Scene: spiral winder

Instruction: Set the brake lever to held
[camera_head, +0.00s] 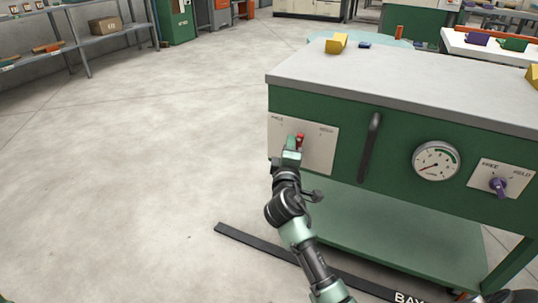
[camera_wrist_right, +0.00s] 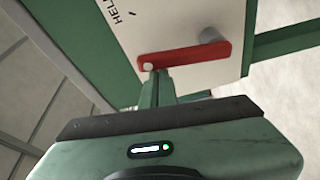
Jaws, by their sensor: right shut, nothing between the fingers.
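A red lever (camera_head: 300,140) sits on a white panel (camera_head: 321,150) at the left of the green cabinet's front. The panel has a label at each upper corner; the right wrist view shows part of one reading "HEL". There the red lever (camera_wrist_right: 185,57) runs from a grey pivot post (camera_wrist_right: 211,36) to a pale tip. My right gripper (camera_head: 291,154) is shut and empty, in front of the panel and covering part of the lever. In the wrist view its fingers (camera_wrist_right: 157,88) are right by the lever's tip; I cannot tell whether they touch. My left gripper is not in view.
A purple knob (camera_head: 498,185) on a second panel, marked FREE and HELD, is at the cabinet's right. A dark vertical handle (camera_head: 370,147) and a round gauge (camera_head: 436,161) lie between. Yellow block (camera_head: 337,43) stands on the top. Floor to the left is clear.

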